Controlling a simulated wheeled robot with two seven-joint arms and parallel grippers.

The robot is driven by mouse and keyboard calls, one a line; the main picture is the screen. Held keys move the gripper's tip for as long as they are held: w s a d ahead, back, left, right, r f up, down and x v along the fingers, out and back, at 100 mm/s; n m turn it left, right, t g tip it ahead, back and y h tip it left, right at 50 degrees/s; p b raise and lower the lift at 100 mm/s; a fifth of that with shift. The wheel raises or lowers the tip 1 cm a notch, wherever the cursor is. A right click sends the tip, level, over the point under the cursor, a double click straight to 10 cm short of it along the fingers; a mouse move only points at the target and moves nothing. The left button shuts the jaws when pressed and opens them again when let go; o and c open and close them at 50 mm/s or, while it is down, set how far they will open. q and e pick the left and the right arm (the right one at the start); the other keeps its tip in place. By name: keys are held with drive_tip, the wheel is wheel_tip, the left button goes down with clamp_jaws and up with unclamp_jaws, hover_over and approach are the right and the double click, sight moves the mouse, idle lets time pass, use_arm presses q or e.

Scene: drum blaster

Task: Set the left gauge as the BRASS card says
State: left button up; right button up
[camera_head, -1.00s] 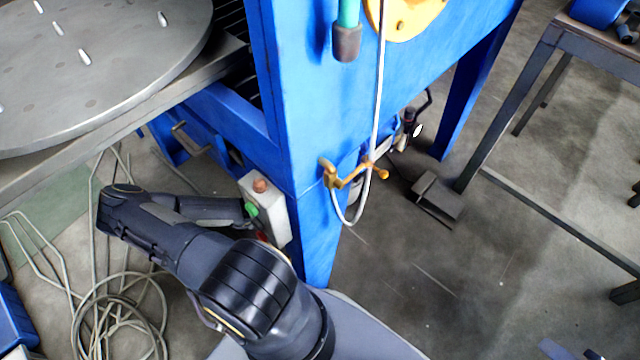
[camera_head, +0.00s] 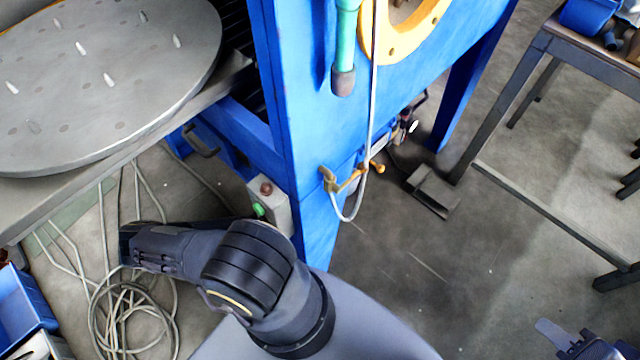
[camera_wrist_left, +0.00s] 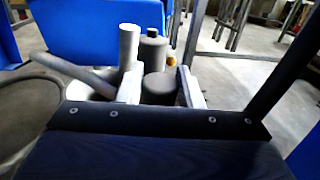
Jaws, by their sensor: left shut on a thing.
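No gauge and no BRASS card can be made out in either view. In the left wrist view my left gripper (camera_wrist_left: 160,86) has its two pale fingers on either side of a short grey round knob (camera_wrist_left: 160,90) and is shut on it. In the head view my left arm reaches in from the bottom, and its gripper is hidden. My right gripper (camera_head: 575,341) shows only in part at the bottom right corner, over the floor; whether its jaws are apart is unclear.
A round grey table (camera_head: 100,120) is at the left. Coiled cable (camera_head: 135,315) lies on the floor. A metal bench (camera_head: 585,65) stands right.

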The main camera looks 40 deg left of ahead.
use_arm(q)
drive_tip(key=o, duration=0.9)
drive_tip(key=shift+o, duration=0.2)
